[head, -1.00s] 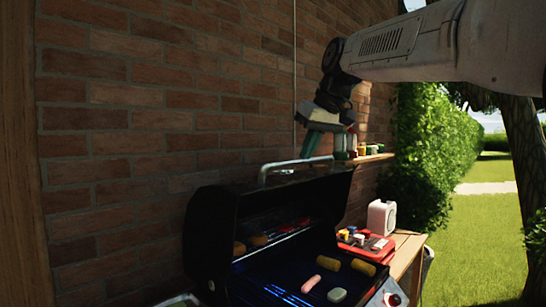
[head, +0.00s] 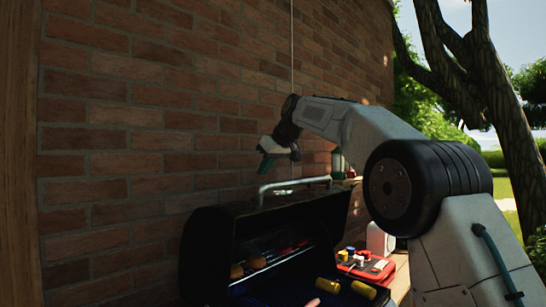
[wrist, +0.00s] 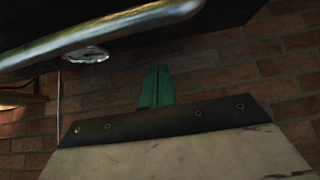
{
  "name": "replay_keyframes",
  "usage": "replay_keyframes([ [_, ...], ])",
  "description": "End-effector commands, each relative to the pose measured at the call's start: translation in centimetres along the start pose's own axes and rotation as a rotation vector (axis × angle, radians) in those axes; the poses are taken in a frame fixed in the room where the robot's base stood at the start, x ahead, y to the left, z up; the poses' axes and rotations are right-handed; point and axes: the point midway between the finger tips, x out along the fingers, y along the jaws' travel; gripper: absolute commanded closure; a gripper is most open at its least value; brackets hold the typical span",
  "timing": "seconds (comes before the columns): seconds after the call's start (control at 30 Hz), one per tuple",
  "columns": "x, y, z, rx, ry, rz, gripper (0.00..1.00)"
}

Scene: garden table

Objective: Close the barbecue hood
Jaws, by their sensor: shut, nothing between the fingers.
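The black barbecue hood (head: 210,245) stands open, with the grill interior showing beneath it. Its metal handle (head: 295,183) runs along the hood's top edge. In the wrist view the handle (wrist: 110,37) crosses the top left, close to the camera, with a dark surface above it. My gripper (head: 264,165) has green fingers and is above and to the left of the handle, near the brick wall. In the wrist view the gripper fingers (wrist: 157,88) are together and empty, apart from the handle in the picture. Whether my gripper touches the hood is unclear.
The brick wall (head: 130,130) stands close behind the hood. A red tray (head: 375,270) and a white box (head: 380,240) are on the side table at right. Bottles (head: 338,162) stand on a wall shelf.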

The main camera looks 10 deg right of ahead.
Motion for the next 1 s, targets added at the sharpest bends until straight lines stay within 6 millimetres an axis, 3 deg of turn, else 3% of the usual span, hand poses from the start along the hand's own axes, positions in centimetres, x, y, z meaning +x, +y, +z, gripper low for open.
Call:
replay_keyframes([
  [0.07,1.9,0.0,0.1,0.0,-0.003,-0.002,1.0],
  [0.4,0.3,0.0,3.3,0.001,0.0,0.001,1.0],
  [1.0,0.1,-0.4,3.9,-0.004,0.008,-0.002,1.0],
])
